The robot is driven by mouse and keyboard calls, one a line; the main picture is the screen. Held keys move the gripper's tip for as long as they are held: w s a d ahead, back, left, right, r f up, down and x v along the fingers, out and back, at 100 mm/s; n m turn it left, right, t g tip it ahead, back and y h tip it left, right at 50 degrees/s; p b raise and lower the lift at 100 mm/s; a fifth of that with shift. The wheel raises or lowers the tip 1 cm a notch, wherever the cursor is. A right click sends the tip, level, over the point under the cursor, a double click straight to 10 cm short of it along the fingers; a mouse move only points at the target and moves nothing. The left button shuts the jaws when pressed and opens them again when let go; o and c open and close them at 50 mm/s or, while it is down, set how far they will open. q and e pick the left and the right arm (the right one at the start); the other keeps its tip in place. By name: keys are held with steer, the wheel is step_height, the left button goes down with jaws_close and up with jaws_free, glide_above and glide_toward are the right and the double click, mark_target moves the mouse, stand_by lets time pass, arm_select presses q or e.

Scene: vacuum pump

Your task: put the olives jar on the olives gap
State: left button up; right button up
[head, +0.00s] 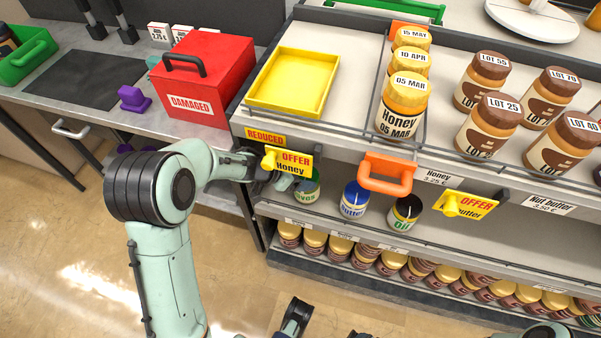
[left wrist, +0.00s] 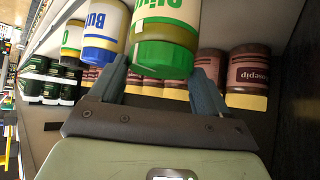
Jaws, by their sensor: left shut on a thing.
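The olives jar (head: 307,188) has a green lid and a pale label with green letters. In the head view it is at the left end of the middle shelf (head: 400,238), partly hidden by my gripper and the honey offer sign. My left gripper (head: 286,182) reaches in from the left and is shut on this jar. In the left wrist view the olives jar (left wrist: 165,38) appears upside down, its green lid between my two fingers (left wrist: 162,85). I cannot tell whether its base touches the shelf. No olives gap can be made out.
A blue-lidded butter jar (head: 354,200) and a dark-lidded oil jar (head: 405,213) stand to the right. The yellow honey offer sign (head: 288,161) and orange handle (head: 387,174) jut out above. Honey jars (head: 402,107) and a yellow tray (head: 294,81) occupy the top shelf.

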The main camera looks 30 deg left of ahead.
arm_select(q)
steer(key=shift+w+d, duration=0.1)
steer(key=shift+w, duration=0.2)
steer(key=shift+f+b, duration=0.55)
steer(key=shift+f, duration=0.3)
arm_select(e)
steer(key=shift+w+d+f, duration=0.25)
steer(key=shift+w+f, duration=0.2)
steer(key=shift+w, duration=0.05)
arm_select(q)
steer(key=shift+r, duration=0.1)
steer(key=shift+s, duration=0.1)
steer(key=o, duration=1.9)
steer(key=shift+f, duration=0.2)
steer(key=shift+c, duration=0.2)
